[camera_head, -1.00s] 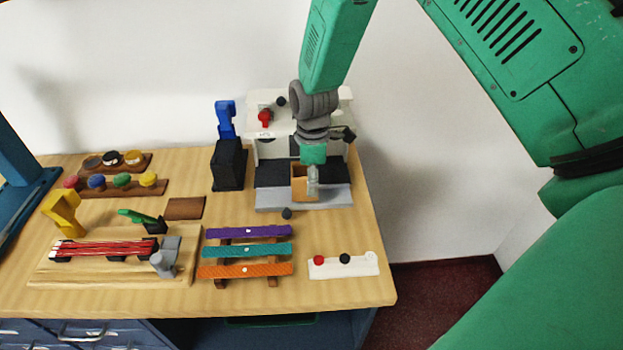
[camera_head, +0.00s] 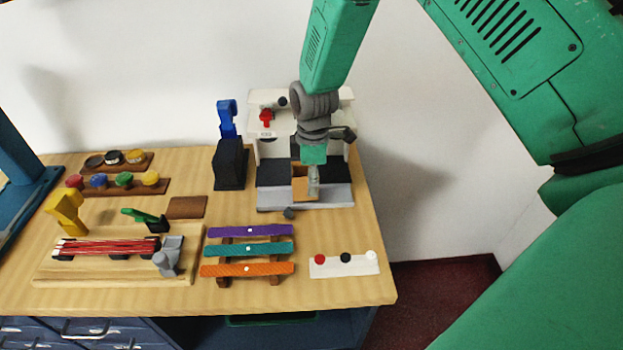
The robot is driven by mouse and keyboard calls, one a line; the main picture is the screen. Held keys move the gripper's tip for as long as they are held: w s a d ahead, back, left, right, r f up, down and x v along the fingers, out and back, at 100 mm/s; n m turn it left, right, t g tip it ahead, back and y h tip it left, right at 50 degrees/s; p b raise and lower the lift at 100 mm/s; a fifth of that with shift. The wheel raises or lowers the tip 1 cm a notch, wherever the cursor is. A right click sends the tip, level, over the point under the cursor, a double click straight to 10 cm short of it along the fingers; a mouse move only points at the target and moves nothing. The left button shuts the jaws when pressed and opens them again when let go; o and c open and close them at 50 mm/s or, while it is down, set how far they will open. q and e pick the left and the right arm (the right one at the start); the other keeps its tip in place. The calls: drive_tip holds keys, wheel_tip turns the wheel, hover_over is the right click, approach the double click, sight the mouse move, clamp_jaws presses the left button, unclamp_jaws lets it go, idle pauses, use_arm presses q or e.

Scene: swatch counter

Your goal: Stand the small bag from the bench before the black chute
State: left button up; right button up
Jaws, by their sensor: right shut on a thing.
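My right gripper (camera_head: 313,179) points down in front of the white machine at the back right of the bench. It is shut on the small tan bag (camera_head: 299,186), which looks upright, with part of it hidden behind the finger. The bag is at the front of the machine, over the black strip and the light grey ledge (camera_head: 335,196). I cannot tell whether its bottom touches the ledge. The black strip (camera_head: 272,174), which may be the black chute, lies at the machine's foot, partly hidden by the gripper. My left gripper is out of view.
The white machine (camera_head: 262,98) has a red knob (camera_head: 266,117). A black block (camera_head: 230,164) with a blue handle stands left of it. Coloured bars (camera_head: 247,250) and a white button strip (camera_head: 344,264) lie nearer the front.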

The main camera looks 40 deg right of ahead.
drive_tip(key=shift+f, duration=0.55)
idle(0.4)
drive_tip(key=o, duration=0.8)
drive_tip(key=shift+o, duration=0.2)
drive_tip(key=shift+r, duration=0.15)
drive_tip(key=shift+r, duration=0.3)
wheel_tip(320, 180, up, 11)
drive_tip(key=shift+d, duration=0.15)
drive_tip(key=shift+w, duration=0.1)
